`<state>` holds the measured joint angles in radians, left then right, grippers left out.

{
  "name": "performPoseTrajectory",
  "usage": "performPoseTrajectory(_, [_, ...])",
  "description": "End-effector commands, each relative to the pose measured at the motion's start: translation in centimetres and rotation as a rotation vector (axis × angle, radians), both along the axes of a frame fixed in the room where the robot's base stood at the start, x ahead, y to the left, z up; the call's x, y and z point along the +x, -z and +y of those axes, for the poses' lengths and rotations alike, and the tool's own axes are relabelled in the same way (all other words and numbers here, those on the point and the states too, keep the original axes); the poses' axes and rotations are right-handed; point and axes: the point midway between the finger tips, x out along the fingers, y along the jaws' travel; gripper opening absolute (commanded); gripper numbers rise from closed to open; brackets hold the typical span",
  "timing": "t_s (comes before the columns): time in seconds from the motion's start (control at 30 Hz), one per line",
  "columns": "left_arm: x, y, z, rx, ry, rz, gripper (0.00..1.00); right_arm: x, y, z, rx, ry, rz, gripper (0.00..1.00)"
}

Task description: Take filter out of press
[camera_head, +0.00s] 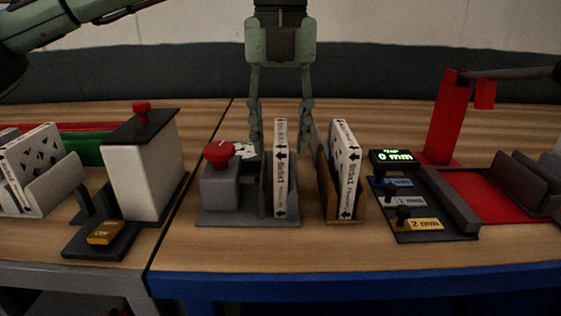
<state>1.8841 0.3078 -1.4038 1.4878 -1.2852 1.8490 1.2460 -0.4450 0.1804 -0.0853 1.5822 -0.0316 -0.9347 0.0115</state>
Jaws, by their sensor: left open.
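A white boxed filter (280,180) with black arrows and print stands upright in a grey press (248,219) with a red knob (219,152). My left gripper (281,142) points straight down at the top of this filter. Its two fingers are wide apart, one to each side of the filter in the picture, with gaps visible. The filter hides part of the space between them, so I cannot tell whether the fingers are level with it or behind it. My right gripper is not in view.
A second filter (346,172) stands in a brown holder (325,180) just right of the press. Further right are a gauge reading 0 mm (391,158) and a red post (444,125). A white box with a red knob (142,170) stands left.

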Motion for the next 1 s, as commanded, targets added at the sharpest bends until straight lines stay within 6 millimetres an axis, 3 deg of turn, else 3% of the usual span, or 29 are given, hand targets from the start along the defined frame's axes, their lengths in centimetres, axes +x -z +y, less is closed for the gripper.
performPoseTrajectory(0.2, [-0.1,2.4,0.0,0.0,0.0,0.002,0.41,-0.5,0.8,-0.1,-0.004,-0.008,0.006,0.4])
performPoseTrajectory(0.43, [-0.1,2.5,0.0,-0.001,0.0,0.001,0.41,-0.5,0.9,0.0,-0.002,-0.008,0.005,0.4])
performPoseTrajectory(0.77, [-0.1,2.5,0.0,-0.001,0.0,0.001,0.02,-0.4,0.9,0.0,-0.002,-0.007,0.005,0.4])
performPoseTrajectory(1.0, [-0.1,2.4,0.0,-0.001,0.0,0.001,0.0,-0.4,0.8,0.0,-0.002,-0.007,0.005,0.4])
